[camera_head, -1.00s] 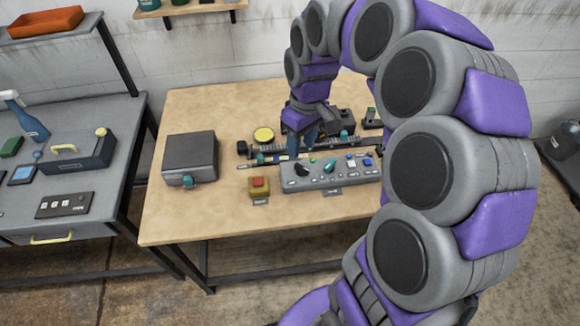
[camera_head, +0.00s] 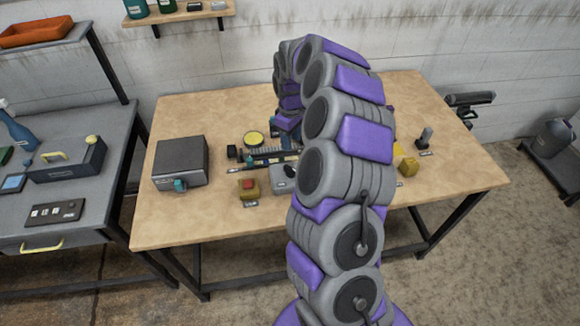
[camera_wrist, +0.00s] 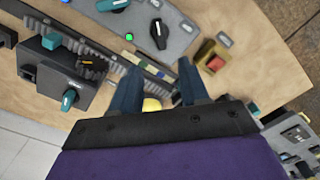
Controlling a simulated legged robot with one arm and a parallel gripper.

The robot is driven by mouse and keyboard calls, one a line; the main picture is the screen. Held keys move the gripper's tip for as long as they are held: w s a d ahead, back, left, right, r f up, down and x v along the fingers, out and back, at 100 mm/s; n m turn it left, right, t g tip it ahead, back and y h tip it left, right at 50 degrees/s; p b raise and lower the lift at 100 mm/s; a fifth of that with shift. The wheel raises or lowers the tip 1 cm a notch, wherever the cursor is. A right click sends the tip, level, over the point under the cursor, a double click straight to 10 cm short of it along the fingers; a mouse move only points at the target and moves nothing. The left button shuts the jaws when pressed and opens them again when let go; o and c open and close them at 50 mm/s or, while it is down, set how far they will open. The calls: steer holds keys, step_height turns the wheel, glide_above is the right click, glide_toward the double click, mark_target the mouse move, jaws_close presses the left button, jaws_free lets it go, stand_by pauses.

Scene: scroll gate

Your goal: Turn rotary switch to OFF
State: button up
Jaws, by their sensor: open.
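A grey control panel (camera_wrist: 145,30) lies along the top of the wrist view. It carries a black rotary knob (camera_wrist: 158,34), a teal rotary knob (camera_wrist: 113,4) and a lit green lamp (camera_wrist: 129,37). I cannot read which switch is marked OFF. My gripper (camera_wrist: 158,84) is open, its two dark blue fingers apart and pointing towards the panel, with the black knob in front of the fingertips. No contact shows. In the head view the panel's left end (camera_head: 280,180) shows, while my arm hides the rest and most of the gripper.
A red button on a yellow box (camera_head: 249,188) sits left of the panel. A dark rail (camera_wrist: 90,50) and a box with a teal knob (camera_wrist: 62,85) lie nearby. A grey box (camera_head: 180,160) stands at the table's left. The wooden table's front (camera_head: 220,225) is clear.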

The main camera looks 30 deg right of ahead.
mark_target(291, 168)
step_height(291, 168, down, 13)
steer(key=shift+f+b, duration=0.15)
steer(key=shift+b, duration=0.7)
steer(key=shift+c, duration=0.3)
jaws_close()
